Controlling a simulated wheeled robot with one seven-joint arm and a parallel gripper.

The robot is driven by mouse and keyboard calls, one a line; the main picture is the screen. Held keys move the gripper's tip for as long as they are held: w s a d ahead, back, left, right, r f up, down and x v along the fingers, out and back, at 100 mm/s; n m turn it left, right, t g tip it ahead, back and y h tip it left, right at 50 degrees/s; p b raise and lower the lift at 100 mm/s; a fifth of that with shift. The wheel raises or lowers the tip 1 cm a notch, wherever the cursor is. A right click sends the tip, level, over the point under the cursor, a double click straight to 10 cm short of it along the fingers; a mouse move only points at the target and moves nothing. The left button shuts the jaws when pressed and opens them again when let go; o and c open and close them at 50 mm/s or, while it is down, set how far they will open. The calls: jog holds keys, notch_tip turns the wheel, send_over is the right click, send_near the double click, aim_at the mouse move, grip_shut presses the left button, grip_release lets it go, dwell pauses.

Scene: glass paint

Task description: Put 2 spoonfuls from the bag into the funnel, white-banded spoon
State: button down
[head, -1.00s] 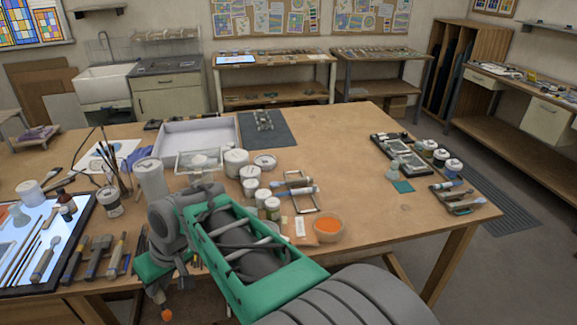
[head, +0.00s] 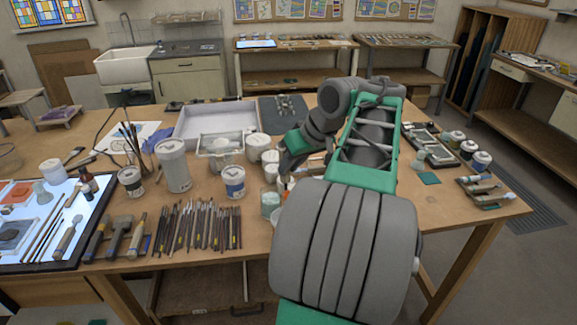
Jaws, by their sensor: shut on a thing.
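My gripper (head: 286,166) is over the middle of the table, left of my green forearm. It is small and dark in the head view and points down. It is shut on a slim thing, apparently a spoon, mostly hidden; a speck of orange shows just below the fingers. I cannot make out a white band. The bag and the bowl of orange powder are not clearly seen behind my arm. A pale conical glass piece (head: 418,159) stands right of my arm by a teal square (head: 429,178); I cannot tell if it is the funnel.
White tubs (head: 254,147) and a pale jar (head: 270,204) stand close to my gripper. A blue-labelled jar (head: 234,182), a tall white canister (head: 173,166) and several brushes (head: 200,227) are left. A rack (head: 486,190) is right.

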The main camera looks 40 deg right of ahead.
aim_at(289, 177)
notch_tip(289, 177, down, 7)
jog(key=b, duration=0.6)
jog(key=shift+s+a+r, duration=0.1)
jog(key=shift+a+r, duration=0.05)
jog(key=shift+r, duration=0.05)
jog(key=shift+s+a+f+b, duration=0.15)
jog(key=shift+f+b, duration=0.15)
jog(key=r+p, duration=0.3)
jog(key=shift+w+d, duration=0.25)
jog(key=shift+w, duration=0.15)
notch_tip(289, 177, up, 4)
jog(key=p, duration=0.4)
jog(key=shift+r+p, duration=0.15)
jog(key=shift+p, duration=0.15)
